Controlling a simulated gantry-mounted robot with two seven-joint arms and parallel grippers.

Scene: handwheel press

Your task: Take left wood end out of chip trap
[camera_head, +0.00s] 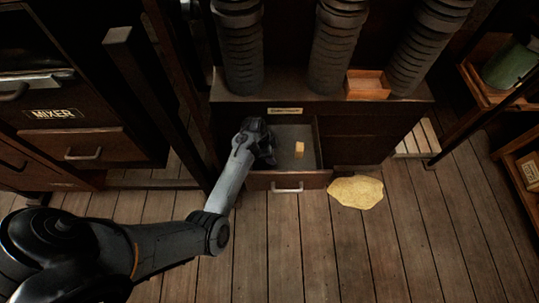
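A small pale wood end (299,149) is inside an open drawer, the apparent chip trap (309,179), under the dark bench. The drawer is pulled out and its handle faces the floor in front. My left gripper (265,150) is at the left side of the drawer, apart from the wood end and to its left. Its fingers are dark and small, so I cannot tell whether they are open or shut. I see only one piece of wood in the drawer; the gripper hides part of the drawer's left side. My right gripper is not in view.
A yellowish flat heap (356,192) lies on the plank floor right of the drawer. Dark ribbed columns (333,50) and a small wooden box (367,84) stand on the bench above. A cabinet marked MIXER (55,114) is at left. The floor in front is clear.

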